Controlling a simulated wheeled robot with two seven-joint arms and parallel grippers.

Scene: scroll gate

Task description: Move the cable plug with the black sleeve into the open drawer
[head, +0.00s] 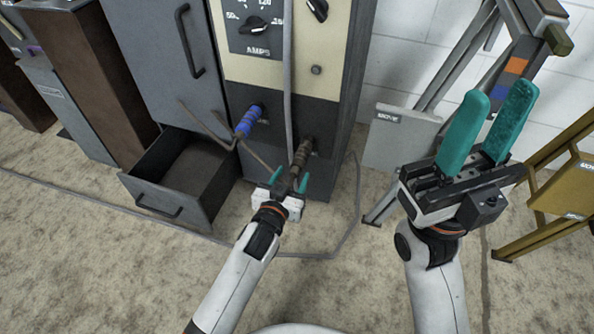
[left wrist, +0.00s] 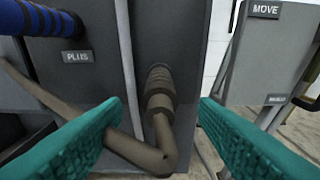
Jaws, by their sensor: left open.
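The cable plug with the dark, blackish-brown sleeve (head: 303,152) sits in the lower dark panel of the cabinet, its bent cable hanging toward me. In the left wrist view the plug (left wrist: 159,88) stands between and beyond the fingertips. My left gripper (head: 289,182) is open just in front of it, with the cable bend between its teal fingers and no grip on it. My right gripper (head: 498,100) is open and empty, raised at the right. The open drawer (head: 153,202) juts out at the cabinet's lower left; its visible inside looks empty.
A blue-sleeved plug (head: 248,121) sits left of the dark one, above a PLUS label (left wrist: 77,57). A grey cable (head: 289,80) hangs down the cabinet front. A grey panel marked MOVE (left wrist: 264,50) and a yellow frame (head: 565,190) stand at the right.

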